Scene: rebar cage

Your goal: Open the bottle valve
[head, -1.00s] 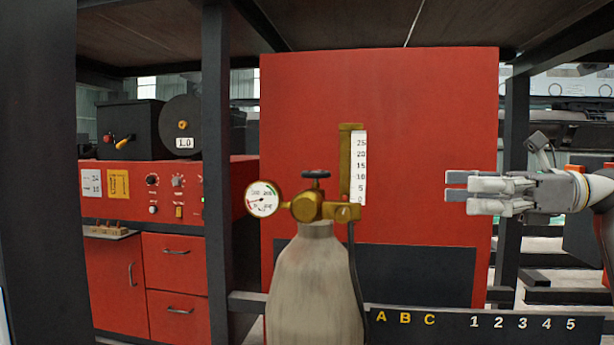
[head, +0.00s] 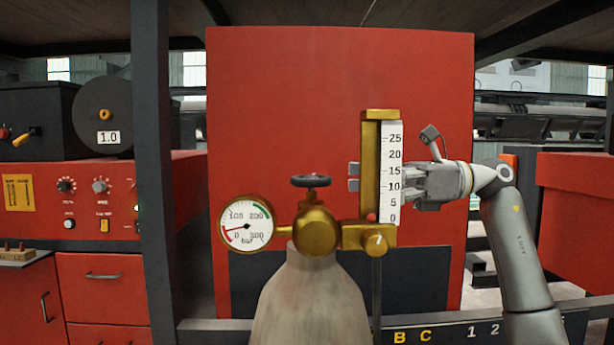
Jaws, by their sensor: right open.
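The grey gas bottle (head: 311,300) stands upright in the middle of the head view. Its valve has a brass body (head: 315,230) with a black handwheel (head: 311,181) on top. A round pressure gauge (head: 246,226) sits left of the valve, its needle near the low end. A brass flow meter (head: 370,165) with a white scale stands on the right, with a small knob (head: 376,240) below. My right gripper (head: 354,177) is open and reaches from the right behind the flow meter, which hides part of it. Its fingertips show just left of the meter, right of the handwheel and apart from it. My left gripper is not in view.
A red panel (head: 290,90) stands behind the bottle. A dark post (head: 160,150) and a red machine with a wire spool (head: 103,113) are on the left. A lettered dark rail (head: 450,333) runs low at the right. Space above the handwheel is clear.

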